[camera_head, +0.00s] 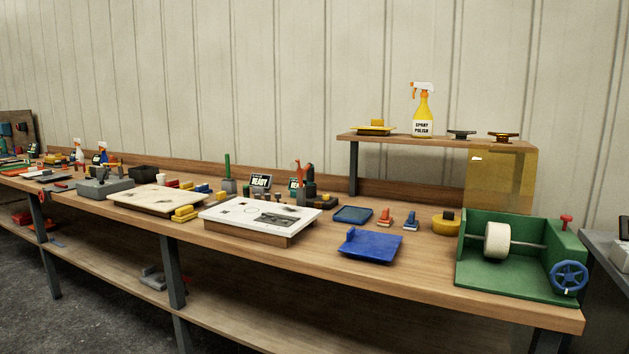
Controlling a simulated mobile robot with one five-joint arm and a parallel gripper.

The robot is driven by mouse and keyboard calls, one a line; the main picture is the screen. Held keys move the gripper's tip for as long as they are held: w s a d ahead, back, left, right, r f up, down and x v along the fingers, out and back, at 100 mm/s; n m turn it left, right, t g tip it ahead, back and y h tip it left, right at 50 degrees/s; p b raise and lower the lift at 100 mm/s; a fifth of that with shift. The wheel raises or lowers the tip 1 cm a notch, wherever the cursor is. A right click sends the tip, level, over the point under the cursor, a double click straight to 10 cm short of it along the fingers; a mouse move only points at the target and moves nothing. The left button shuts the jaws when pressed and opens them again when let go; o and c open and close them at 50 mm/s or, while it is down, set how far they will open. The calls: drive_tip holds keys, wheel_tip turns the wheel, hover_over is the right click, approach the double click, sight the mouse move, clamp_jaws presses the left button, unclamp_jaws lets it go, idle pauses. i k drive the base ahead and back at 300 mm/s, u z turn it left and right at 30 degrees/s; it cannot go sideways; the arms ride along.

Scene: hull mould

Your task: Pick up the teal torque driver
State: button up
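I cannot make out a teal torque driver for certain anywhere on the long wooden workbench (350,272). A green upright rod (227,166) stands in a grey block near the back of the bench. A small blue tool-like piece (411,220) stands beside a similar orange-red one (385,217) right of the middle. Things at the far left end are too small to tell apart. My gripper is not in view.
A white panel on a wooden block (262,219) and a cream panel (157,199) lie on the bench. A blue plate (371,246) lies near the front. A green machine with a white roller (500,278) fills the right end. A raised shelf (385,138) holds a yellow spray bottle (423,115).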

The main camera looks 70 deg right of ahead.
sight(309, 172)
drive_tip(key=z, duration=1.25)
drive_tip(key=i, duration=0.85)
drive_tip(key=z, duration=0.05)
